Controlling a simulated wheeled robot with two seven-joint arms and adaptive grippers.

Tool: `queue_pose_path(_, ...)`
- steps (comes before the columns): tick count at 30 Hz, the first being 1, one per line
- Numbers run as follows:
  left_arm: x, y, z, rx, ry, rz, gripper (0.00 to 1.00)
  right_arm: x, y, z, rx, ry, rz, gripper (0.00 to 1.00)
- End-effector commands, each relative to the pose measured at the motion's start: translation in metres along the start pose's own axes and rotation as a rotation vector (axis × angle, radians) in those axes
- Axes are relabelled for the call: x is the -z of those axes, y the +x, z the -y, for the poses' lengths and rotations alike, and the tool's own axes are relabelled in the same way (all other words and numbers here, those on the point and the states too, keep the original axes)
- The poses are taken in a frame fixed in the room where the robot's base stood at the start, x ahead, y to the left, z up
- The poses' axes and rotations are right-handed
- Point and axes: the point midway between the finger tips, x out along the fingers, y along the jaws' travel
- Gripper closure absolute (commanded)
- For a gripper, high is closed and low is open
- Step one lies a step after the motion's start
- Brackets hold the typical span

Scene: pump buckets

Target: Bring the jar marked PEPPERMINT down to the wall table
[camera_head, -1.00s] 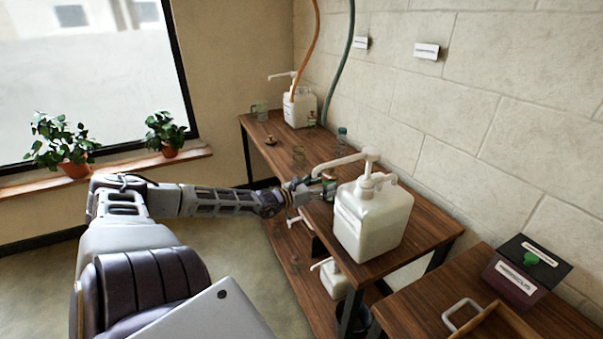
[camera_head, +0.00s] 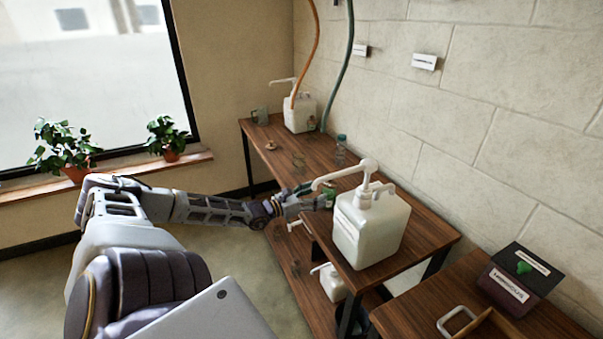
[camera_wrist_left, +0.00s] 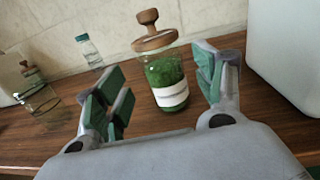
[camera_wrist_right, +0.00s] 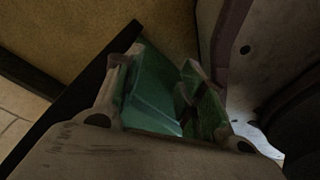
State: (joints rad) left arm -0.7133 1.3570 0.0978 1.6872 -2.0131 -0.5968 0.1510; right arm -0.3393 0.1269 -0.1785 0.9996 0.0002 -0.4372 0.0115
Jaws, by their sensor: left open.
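A glass jar (camera_wrist_left: 167,82) with a round wooden lid and knob, green contents and a white label stands upright on the wooden tabletop in the left wrist view. Its label is too blurred to read. My left gripper (camera_wrist_left: 160,85) is open, its green-padded fingers to either side of the jar in that view, with no clear contact. In the head view, my left gripper (camera_head: 316,198) is beside the big white pump bucket, and I cannot clearly separate the jar from the fingers. My right gripper (camera_wrist_right: 162,68) shows only in its own wrist view, its opening unclear.
A white pump bucket (camera_head: 369,228) stands close right of my left gripper. A clear bottle (camera_head: 340,150) and other glassware stand farther back, before another pump bucket (camera_head: 299,113). A lower wooden table (camera_head: 415,312) at bottom right carries a dark labelled box (camera_head: 515,280).

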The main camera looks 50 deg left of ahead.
Motion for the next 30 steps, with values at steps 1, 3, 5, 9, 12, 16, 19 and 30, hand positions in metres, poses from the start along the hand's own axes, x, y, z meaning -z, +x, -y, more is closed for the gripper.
queue_pose_path(1, -0.001, -0.003, 0.0, 0.0, 0.0, -0.002, 0.31, -0.004, -0.002, -0.002, -0.002, -0.001, 0.004, 0.6)
queue_pose_path(3, -0.001, -0.007, 0.0, -0.001, -0.001, -0.003, 0.31, -0.011, -0.002, -0.004, -0.004, -0.003, 0.01, 0.6)
queue_pose_path(5, -0.001, -0.011, 0.0, -0.001, -0.001, -0.003, 0.31, -0.018, -0.002, -0.006, -0.006, -0.005, 0.015, 0.6)
queue_pose_path(9, -0.001, -0.02, 0.0, -0.001, -0.001, -0.002, 0.31, -0.032, -0.003, -0.01, -0.01, -0.008, 0.027, 0.6)
queue_pose_path(12, -0.001, -0.026, 0.0, -0.001, -0.001, -0.003, 0.31, -0.041, -0.004, -0.014, -0.014, -0.011, 0.035, 0.6)
queue_pose_path(16, -0.001, -0.035, 0.0, -0.002, -0.001, -0.002, 0.31, -0.054, -0.006, -0.018, -0.018, -0.014, 0.046, 0.6)
queue_pose_path(19, -0.001, -0.041, 0.0, -0.001, -0.001, -0.002, 0.31, -0.064, -0.007, -0.021, -0.021, -0.016, 0.054, 0.6)
queue_pose_path(30, 0.0, -0.052, 0.0, -0.001, 0.0, -0.001, 0.31, -0.079, -0.009, -0.026, -0.025, -0.02, 0.066, 0.6)
